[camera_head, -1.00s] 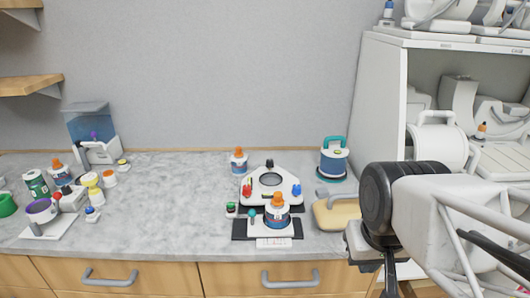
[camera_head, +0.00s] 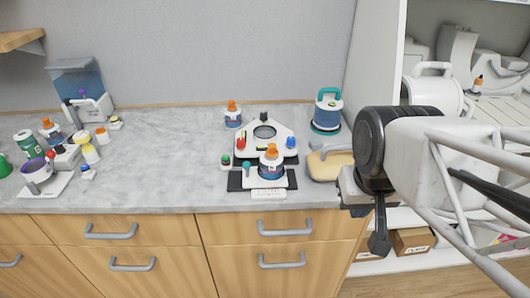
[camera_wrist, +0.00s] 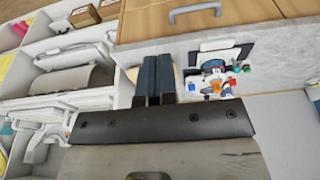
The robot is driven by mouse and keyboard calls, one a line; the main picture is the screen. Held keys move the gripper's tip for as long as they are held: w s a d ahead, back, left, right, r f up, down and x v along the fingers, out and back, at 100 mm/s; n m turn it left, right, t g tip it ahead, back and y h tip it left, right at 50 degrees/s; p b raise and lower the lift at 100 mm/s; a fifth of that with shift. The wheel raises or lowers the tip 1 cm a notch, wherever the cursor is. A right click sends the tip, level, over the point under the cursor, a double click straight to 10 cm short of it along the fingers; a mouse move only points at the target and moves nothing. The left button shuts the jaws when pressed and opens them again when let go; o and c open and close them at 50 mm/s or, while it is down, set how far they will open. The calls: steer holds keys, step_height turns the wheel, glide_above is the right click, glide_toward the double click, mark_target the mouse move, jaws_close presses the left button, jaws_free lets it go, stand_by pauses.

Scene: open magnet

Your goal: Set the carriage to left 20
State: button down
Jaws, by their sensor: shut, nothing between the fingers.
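A small white instrument on a black base stands on the grey counter, right of the middle in the head view. Its front part, which looks like the carriage (camera_head: 245,178), carries a blue jar with an orange cap (camera_head: 270,165) and a teal knob. A white label (camera_head: 269,194) lies in front, its marks too small to read. The triangular white body (camera_head: 264,133) is behind it. In the wrist view the instrument (camera_wrist: 214,75) appears beyond my fingers, to the right. My gripper (camera_wrist: 156,62) is shut and empty, apart from the instrument. In the head view it hangs right of the counter's drawers.
A tan pad (camera_head: 328,166) lies between the instrument and my arm. A teal-handled canister (camera_head: 327,112) and an orange-capped bottle (camera_head: 233,115) stand behind. White shelving (camera_head: 375,60) is at right. Jars and a blue-topped dispenser (camera_head: 78,80) are at left; the counter between is clear.

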stand_by(0.3)
steer(key=c, duration=1.2)
jaws_free()
steer(key=shift+w, duration=0.2)
steer(key=shift+c, duration=0.2)
steer(key=shift+o, duration=0.4)
steer(key=shift+w+a+r, duration=0.1)
steer(key=shift+w+a, duration=0.05)
steer(key=shift+w, duration=0.1)
steer(key=n+g+h, duration=0.1)
steer(key=n+h, duration=0.1)
steer(key=n, duration=0.5)
glide_above(246, 163)
steer(key=a, duration=0.1)
steer(key=s+a+x, duration=0.1)
steer(key=x, duration=0.7)
steer(key=shift+s+a, duration=0.35)
steer(key=shift+s+x, duration=0.2)
steer(key=shift+x, duration=3.8)
